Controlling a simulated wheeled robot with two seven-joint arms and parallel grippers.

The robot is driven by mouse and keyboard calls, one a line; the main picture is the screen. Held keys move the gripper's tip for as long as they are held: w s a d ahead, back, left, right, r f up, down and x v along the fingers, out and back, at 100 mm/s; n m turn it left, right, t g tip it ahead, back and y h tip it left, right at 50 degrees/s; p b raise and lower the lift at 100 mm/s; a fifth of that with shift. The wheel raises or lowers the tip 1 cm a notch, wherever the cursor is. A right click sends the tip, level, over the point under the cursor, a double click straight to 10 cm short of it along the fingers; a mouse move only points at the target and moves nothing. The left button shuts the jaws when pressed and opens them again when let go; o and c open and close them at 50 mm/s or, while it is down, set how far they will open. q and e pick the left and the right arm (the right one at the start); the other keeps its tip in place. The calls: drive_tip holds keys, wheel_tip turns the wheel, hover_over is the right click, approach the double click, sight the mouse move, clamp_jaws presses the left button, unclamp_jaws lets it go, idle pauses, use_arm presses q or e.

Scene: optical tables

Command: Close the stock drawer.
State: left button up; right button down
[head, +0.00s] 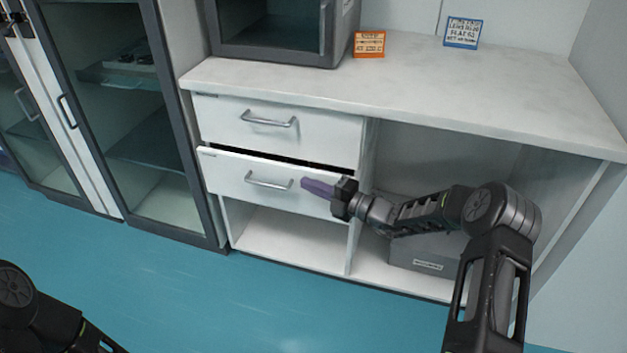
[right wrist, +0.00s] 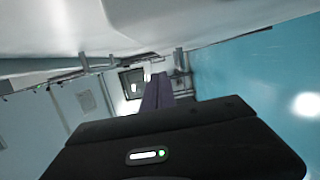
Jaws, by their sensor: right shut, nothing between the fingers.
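The cabinet has two white drawers. The upper drawer (head: 225,112) looks shut. The lower drawer (head: 225,172) stands slightly open, with a dark gap above its front. No readable label tells which is the stock drawer. The lower drawer's bar handle (head: 270,181) is free of any gripper. My right gripper (head: 304,186) has purple fingers, shut and empty, at the lower drawer's front just right of that handle. I cannot tell whether the fingertips touch the front. The purple fingers also show in the right wrist view (right wrist: 157,90). My left gripper is out of view.
A white countertop (head: 470,95) lies above, with a dark-framed box (head: 275,50), an orange sign (head: 369,44) and a blue sign (head: 462,33). A grey box (head: 430,258) sits in the open bay at right. Glass-door cabinets (head: 125,130) stand left. Blue floor (head: 230,300) is clear.

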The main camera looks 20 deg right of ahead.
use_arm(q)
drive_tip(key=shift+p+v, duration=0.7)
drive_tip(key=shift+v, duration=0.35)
use_arm(e)
drive_tip(key=v, duration=1)
drive_tip(key=shift+s+a, duration=0.3)
drive_tip(key=shift+s, duration=0.15)
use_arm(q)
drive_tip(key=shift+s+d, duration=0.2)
use_arm(e)
drive_tip(key=c, duration=2.2)
unclamp_jaws()
